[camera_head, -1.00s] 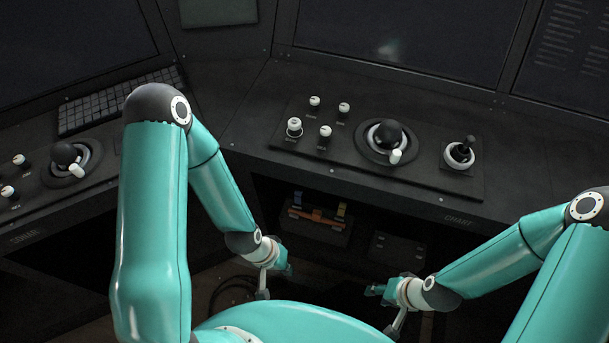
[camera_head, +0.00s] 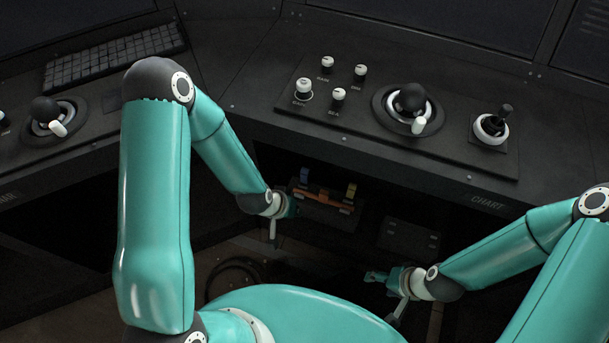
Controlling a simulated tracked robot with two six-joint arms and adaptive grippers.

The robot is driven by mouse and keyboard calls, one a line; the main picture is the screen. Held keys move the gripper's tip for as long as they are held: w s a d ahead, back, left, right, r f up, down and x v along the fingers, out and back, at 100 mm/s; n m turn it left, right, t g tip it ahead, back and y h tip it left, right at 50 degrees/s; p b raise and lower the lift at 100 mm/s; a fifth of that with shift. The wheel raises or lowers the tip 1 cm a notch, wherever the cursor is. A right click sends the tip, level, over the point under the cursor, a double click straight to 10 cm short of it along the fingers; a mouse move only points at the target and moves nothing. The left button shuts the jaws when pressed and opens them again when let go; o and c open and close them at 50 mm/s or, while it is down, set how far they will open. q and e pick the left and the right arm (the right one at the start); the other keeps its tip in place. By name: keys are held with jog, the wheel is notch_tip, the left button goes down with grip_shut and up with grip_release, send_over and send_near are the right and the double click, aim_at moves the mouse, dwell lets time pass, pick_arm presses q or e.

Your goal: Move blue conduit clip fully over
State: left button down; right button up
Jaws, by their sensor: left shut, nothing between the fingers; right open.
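A small blue clip (camera_head: 304,175) stands upright at the left end of an orange bar (camera_head: 322,197) in the dark recess under the console. A yellow clip (camera_head: 351,191) stands near the bar's right end. My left gripper (camera_head: 293,206) is shut and empty, just left of and slightly below the blue clip in the picture. I cannot tell whether it touches anything. My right gripper (camera_head: 374,276) is open and empty, lower and to the right, away from the clips. How the blue clip sits on the bar is too small and dark to tell.
The console panel (camera_head: 440,153) with knobs, a trackball (camera_head: 411,97) and a joystick (camera_head: 493,126) overhangs the recess. A dark plate (camera_head: 408,237) lies right of the bar. A coiled dark cable (camera_head: 232,275) lies on the floor at lower left.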

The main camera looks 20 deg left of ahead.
pick_arm(q)
jog(key=w+a+f+m+t+y+b, duration=0.1)
jog(key=w+a+f+t+b, duration=0.25)
jog(key=w+f+b, duration=0.6)
jog(key=t+y+b, duration=0.2)
jog(key=t+b, duration=0.1)
jog(key=b, duration=0.5)
send_near(304, 168)
jog(key=w+r, duration=0.3)
jog(key=w, duration=0.1)
jog(key=shift+m, duration=0.3)
jog(key=shift+w+f+b, duration=0.6)
jog(key=shift+w+f, duration=0.05)
jog(key=shift+f, duration=0.6)
jog(key=shift+w+f+b, duration=0.65)
jog(key=shift+w+f, duration=0.05)
jog(key=shift+f, duration=0.5)
jog(key=shift+w+f+b, duration=0.6)
jog(key=shift+w+f, duration=0.05)
jog(key=shift+f, duration=0.6)
pick_arm(e)
notch_tip(304, 168, down, 24)
jog(key=shift+f, duration=0.2)
pick_arm(q)
jog(key=shift+d, duration=0.1)
